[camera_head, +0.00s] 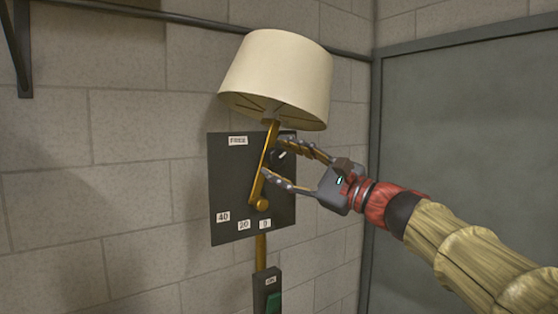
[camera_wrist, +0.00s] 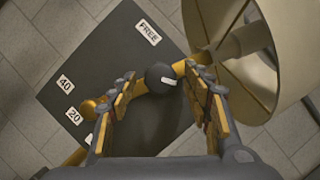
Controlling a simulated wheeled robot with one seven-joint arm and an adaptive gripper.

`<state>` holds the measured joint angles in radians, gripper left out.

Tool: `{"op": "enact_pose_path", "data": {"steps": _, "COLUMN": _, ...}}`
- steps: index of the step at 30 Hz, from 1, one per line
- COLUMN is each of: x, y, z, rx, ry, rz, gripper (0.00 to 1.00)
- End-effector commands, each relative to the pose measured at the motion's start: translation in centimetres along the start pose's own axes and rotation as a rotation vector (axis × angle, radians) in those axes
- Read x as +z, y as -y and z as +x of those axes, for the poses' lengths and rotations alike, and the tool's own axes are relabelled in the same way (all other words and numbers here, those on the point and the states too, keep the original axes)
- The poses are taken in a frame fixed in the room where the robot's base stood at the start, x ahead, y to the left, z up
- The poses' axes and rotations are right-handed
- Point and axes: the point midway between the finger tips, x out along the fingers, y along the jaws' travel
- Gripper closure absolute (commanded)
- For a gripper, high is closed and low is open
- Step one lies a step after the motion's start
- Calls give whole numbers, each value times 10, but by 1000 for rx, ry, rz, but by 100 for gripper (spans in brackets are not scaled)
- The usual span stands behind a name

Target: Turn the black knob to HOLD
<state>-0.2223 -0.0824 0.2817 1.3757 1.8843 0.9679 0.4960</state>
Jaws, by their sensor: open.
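My gripper (camera_head: 273,160) is open, one finger above and one below the knob in the head view. In the wrist view my gripper (camera_wrist: 160,74) shows a gap left of the knob; contact on the right is unclear. A FREE label (camera_head: 238,141) is at the panel's top. No HOLD label is readable.
The brass arm (camera_head: 264,165) carries a cream lampshade (camera_head: 280,75) close above my fingers. Labels 40 (camera_head: 223,216), 20 (camera_head: 244,225) and 0 (camera_head: 265,224) line the panel's bottom. A box with a green switch (camera_head: 274,302) is below. Open room lies right, before a grey door (camera_head: 460,130).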

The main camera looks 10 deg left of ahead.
Motion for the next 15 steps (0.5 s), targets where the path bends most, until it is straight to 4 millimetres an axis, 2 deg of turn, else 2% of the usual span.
{"op": "enact_pose_path", "data": {"steps": 9, "x": -1, "y": 1, "z": -63, "rx": -3, "ry": -3, "rz": -1, "gripper": 51}}
{"op": "enact_pose_path", "data": {"steps": 15, "x": -1, "y": 1, "z": -95, "rx": -2, "ry": -2, "rz": -1, "gripper": 51}}
